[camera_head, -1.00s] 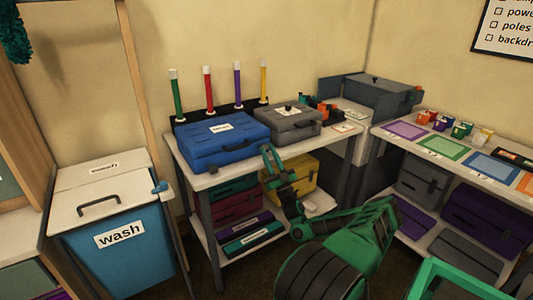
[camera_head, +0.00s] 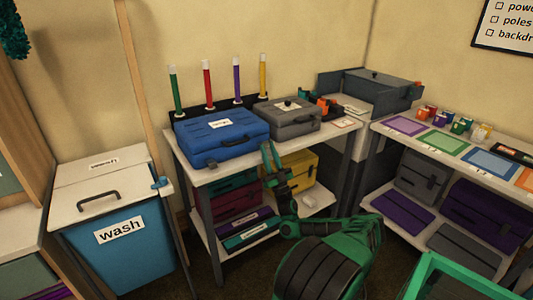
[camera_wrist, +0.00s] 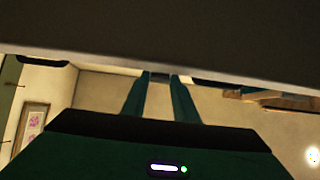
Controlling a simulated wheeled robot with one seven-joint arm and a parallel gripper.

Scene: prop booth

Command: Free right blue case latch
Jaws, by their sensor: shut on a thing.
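The blue case (camera_head: 222,128) lies closed on the left of the white-topped table, with a white label on its lid. A dark latch (camera_head: 211,163) shows at the left of its front. My green gripper (camera_head: 270,156) is at the front right corner of the case, by the table's front edge, and hides the right latch in the head view. In the wrist view my gripper's two fingers (camera_wrist: 159,78) come together on a small dark piece, apparently the right latch. A broad dark surface fills the top of that view.
A grey case (camera_head: 287,121) stands right of the blue case. Coloured tubes (camera_head: 208,90) stand behind. A yellow case (camera_head: 299,168) sits on the shelf beneath the table (camera_head: 196,178). A blue wash bin (camera_head: 130,255) stands at left.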

